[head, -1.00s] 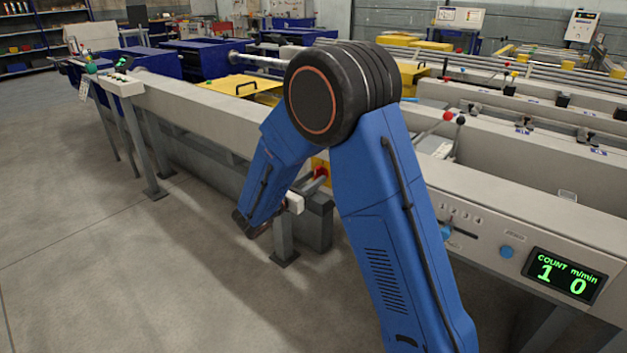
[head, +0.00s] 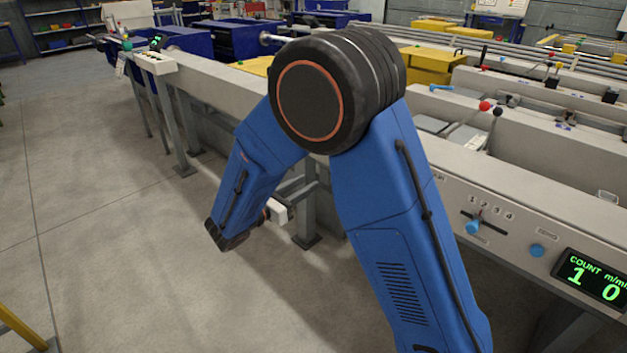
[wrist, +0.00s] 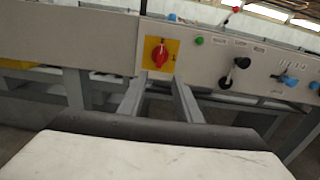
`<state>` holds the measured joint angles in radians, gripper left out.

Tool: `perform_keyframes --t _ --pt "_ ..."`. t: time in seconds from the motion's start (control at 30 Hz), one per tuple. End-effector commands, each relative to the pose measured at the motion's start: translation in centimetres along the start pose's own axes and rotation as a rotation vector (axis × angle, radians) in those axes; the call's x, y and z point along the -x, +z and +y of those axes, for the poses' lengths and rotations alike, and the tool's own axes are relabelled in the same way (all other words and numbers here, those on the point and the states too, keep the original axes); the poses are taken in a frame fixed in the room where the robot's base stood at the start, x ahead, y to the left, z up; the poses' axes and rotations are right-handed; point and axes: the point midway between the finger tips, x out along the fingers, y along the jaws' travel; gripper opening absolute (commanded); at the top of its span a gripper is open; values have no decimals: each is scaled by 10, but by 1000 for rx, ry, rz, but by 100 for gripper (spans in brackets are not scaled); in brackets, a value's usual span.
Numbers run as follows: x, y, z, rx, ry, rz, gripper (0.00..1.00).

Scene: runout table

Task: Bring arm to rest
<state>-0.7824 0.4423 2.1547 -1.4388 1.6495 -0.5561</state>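My blue arm (head: 375,200) is bent sharply at its black elbow joint, which is raised in the middle of the head view. The forearm slopes down to the left, in front of the long machine table. A small pale block (head: 278,212) shows beside its lower end; I cannot tell whether it is part of my gripper or held. In the wrist view a pale, streaked surface (wrist: 140,160) and a dark bar fill the bottom. The wrist faces a panel with a red rotary switch on a yellow plate (wrist: 158,55).
The grey runout table (head: 235,88) runs from back left to front right. Its front panel has a blue-knobbed lever (head: 473,226), a blue button (head: 537,250) and a green display (head: 594,277) reading 1 and 0. Open floor (head: 110,260) lies at the left.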

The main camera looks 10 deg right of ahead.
Motion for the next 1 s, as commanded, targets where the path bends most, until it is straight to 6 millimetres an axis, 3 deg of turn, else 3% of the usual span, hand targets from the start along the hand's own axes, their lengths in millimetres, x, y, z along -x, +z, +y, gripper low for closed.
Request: perform_keyframes --t 0.2,0.57,0.73,1.0 --pt "9 0 0 0 0 1 31" --pt "5 2 -5 -10 -13 11 31" --pt "-20 14 -40 -84 -101 89 31" --pt "-62 31 -129 -290 -320 279 31"
